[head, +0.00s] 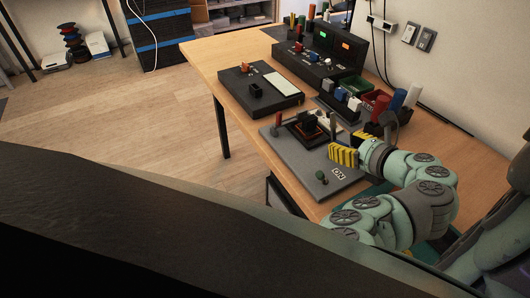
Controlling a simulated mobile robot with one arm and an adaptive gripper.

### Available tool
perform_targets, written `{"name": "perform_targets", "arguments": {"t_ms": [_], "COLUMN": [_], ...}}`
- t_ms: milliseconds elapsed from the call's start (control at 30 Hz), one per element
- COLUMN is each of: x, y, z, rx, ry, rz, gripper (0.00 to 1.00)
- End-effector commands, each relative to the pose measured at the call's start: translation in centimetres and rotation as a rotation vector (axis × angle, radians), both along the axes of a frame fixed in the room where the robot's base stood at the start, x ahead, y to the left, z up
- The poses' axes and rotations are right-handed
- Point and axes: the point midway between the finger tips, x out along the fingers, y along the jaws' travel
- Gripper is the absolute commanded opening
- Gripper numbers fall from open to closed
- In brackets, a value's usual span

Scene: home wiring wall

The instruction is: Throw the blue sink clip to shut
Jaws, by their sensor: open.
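My gripper (354,147) is at the end of the mint-green arm, low over the right part of a grey board (345,182) marked "ON". Yellow-and-black striped parts show at its end, spread apart, with nothing seen between them. I cannot single out the blue sink clip with certainty. A small blue piece (355,104) stands in a row with white ones on a dark stand (336,109) behind the board, apart from my gripper. Whether it is open or shut is too small to tell.
The grey board carries a black block (309,124) and a red-handled post (278,120). A black box (261,91), a dark console (317,67), and red (377,101) and green (354,85) bins stand behind. The wooden table (213,54) is clear at the far left.

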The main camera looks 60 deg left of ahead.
Motion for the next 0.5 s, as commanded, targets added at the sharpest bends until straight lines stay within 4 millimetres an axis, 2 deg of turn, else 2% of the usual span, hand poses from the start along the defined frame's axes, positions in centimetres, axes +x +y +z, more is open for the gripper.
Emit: {"name": "perform_targets", "arguments": {"t_ms": [100,433,467,500], "x": [-0.21,-0.13,-0.12,-0.12], "y": [0.7,0.84,0.84,0.83], "z": [-0.28,-0.38,-0.38,-0.37], "rx": [0.0,-0.001,0.0,0.0], "ry": [0.003,0.003,0.002,0.002], "rz": [0.007,0.003,0.003,0.003], "gripper": [0.46,0.46,0.49,0.45]}}
